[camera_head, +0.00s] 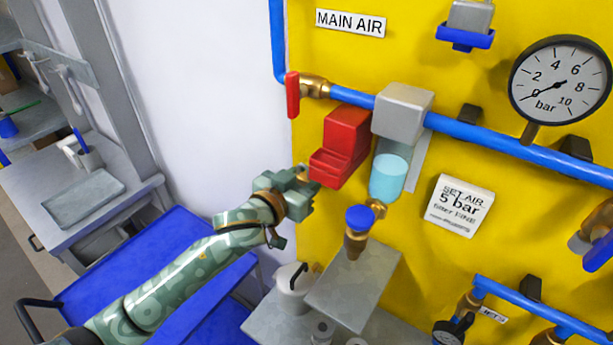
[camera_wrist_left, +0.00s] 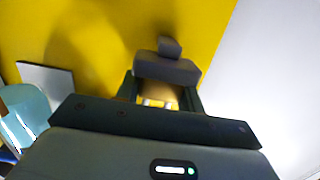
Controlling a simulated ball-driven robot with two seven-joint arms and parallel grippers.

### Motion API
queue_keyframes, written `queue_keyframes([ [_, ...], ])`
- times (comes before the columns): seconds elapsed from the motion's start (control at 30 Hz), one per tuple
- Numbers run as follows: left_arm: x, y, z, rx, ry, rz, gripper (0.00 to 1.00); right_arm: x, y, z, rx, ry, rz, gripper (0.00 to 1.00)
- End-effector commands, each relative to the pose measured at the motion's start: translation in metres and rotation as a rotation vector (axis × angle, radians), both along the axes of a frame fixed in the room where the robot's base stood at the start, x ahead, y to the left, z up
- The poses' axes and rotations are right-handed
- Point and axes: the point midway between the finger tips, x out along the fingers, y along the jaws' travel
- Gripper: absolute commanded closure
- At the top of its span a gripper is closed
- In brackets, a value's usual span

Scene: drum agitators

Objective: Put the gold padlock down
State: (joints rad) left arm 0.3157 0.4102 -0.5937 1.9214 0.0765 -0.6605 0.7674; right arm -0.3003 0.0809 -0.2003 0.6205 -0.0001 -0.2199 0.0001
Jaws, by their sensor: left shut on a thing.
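My left gripper (camera_head: 304,186) reaches in from the left and is at the yellow panel's left edge, just left of and below the red box (camera_head: 345,145). In the left wrist view, my left gripper (camera_wrist_left: 160,98) is shut on the gold padlock (camera_wrist_left: 160,90), which shows as a blurred gold piece between the dark fingers. The gripper hides most of the padlock in the head view. A dark grey block with a knob (camera_wrist_left: 167,68) is right beyond the padlock in the wrist view; I cannot tell whether they touch. My right gripper is out of view.
The panel (camera_head: 420,265) carries a blue pipe (camera_head: 480,137), a red-handled valve (camera_head: 292,95), a clear blue bowl (camera_head: 388,178) and a gauge (camera_head: 560,85). A blue cart (camera_head: 130,265) stands at left.

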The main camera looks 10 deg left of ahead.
Motion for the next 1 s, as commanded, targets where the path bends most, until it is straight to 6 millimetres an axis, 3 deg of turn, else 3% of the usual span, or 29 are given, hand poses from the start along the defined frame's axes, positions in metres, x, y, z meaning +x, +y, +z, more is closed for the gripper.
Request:
queue_keyframes([
  [0.27,0.0,0.0,-0.001,-0.001,-0.002,0.0,0.89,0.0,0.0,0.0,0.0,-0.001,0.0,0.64],
  [0.3,0.0,0.0,-0.002,0.0,-0.001,0.0,0.59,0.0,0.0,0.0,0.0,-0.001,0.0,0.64],
  [0.37,0.0,0.0,-0.001,0.0,-0.001,-0.001,0.43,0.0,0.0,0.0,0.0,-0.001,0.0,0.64],
  [0.4,0.0,0.0,-0.001,0.0,-0.001,0.0,0.4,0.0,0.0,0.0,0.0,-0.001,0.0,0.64],
  [0.73,-0.003,0.001,0.001,0.0,-0.001,0.0,0.4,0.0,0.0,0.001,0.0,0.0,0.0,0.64],
  [1.0,-0.054,0.022,0.007,0.0,0.0,-0.001,0.4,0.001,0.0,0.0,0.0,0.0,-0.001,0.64],
])
